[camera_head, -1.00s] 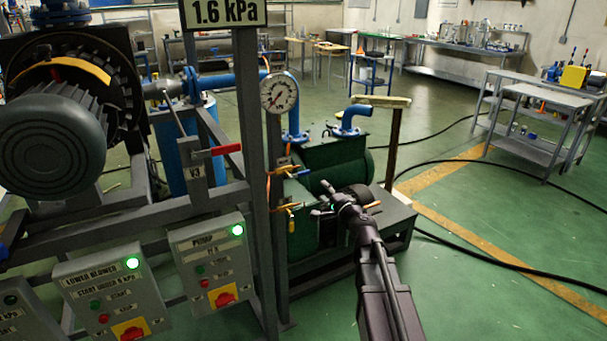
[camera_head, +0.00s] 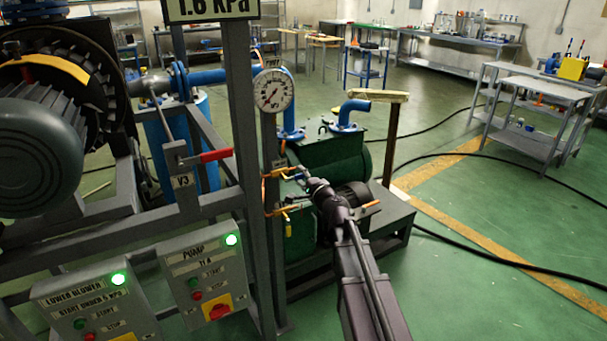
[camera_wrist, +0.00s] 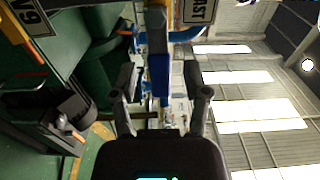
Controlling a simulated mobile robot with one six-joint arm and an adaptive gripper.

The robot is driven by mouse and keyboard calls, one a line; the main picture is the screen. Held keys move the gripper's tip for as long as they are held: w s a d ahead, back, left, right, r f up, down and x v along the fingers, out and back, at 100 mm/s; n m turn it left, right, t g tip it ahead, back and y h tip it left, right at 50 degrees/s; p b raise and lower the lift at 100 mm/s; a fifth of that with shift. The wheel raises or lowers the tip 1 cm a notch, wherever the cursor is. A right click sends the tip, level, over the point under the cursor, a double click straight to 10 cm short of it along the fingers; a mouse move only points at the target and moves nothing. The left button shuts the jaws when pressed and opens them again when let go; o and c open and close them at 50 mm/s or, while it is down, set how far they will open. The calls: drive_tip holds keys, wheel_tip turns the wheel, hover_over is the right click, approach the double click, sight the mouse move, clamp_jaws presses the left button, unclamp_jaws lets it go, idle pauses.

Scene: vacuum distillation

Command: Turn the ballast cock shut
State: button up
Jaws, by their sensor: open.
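The ballast cock (camera_head: 279,173) is the upper of two small yellow-orange cocks on the pipework below the round gauge, just right of the grey post. A tag ending in "AST" (camera_wrist: 201,10) shows at the top of the wrist view. My gripper (camera_head: 300,183) is close to the right of this cock in the head view. In the wrist view my gripper (camera_wrist: 162,80) is open, its fingers apart either side of a blue piece (camera_wrist: 160,74). I cannot tell whether that piece belongs to the cock or lies behind it, or whether the fingers touch anything.
A second cock (camera_head: 281,210) sits just below. The grey post (camera_head: 246,130) and gauge (camera_head: 273,90) stand close left of my gripper. The green pump (camera_head: 330,155) is behind it. Red-handled valve V3 (camera_head: 205,158) is farther left. The green floor at right is mostly clear.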

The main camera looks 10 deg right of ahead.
drive_tip(key=shift+w+a, duration=0.15)
drive_tip(key=shift+w, duration=0.05)
clamp_jaws()
